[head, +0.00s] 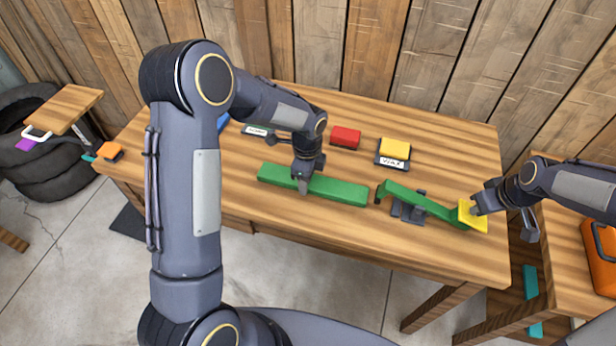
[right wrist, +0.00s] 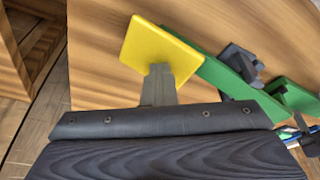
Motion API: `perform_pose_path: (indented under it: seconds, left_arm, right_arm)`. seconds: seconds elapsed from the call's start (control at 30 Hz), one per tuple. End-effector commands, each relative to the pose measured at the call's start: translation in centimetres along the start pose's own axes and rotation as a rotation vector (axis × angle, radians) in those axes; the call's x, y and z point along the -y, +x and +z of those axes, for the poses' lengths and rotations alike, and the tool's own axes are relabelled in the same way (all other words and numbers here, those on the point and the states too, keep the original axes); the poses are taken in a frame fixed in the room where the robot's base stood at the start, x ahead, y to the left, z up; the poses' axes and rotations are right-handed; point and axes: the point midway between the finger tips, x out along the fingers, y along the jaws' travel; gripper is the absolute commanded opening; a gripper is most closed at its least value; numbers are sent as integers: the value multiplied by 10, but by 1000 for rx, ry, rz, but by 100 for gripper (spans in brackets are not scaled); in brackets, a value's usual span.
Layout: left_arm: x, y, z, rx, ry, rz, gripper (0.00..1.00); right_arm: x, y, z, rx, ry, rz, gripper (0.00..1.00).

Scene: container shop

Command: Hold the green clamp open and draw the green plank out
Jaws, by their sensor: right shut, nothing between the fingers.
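The green plank (head: 335,190) lies lengthwise on the table, its right end just left of the clamp's jaw with a small gap showing. My left gripper (head: 303,186) is down at the plank's left-middle part; whether its fingers grip it is unclear. The green clamp (head: 430,204) has a sloping green lever, a dark base (head: 408,208) and a yellow pad (head: 474,216) at its right end. My right gripper (head: 474,207) is shut and empty, its tips against the pad. The right wrist view shows the yellow pad (right wrist: 155,48) and lever (right wrist: 225,75) close up.
A red block (head: 345,137) and a yellow block (head: 395,147) on a labelled dark holder stand behind the plank. The table (head: 270,225) is clear in front of the plank. An orange case (head: 602,250) is at the far right. A plank wall closes the back.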

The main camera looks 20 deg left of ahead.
Motion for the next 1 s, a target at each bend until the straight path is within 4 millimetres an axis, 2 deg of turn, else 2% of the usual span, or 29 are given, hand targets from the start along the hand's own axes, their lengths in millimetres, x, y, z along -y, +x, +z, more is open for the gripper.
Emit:
perform_pose_path:
  seconds: [0.8,1.0]
  left_arm:
    - [1,-62,0,-1,0,-3,22]
    - [1,-70,0,0,0,-2,22]
  right_arm:
    - [1,1,1,3,0,-3,0]
    - [1,1,1,3,0,-3,0]
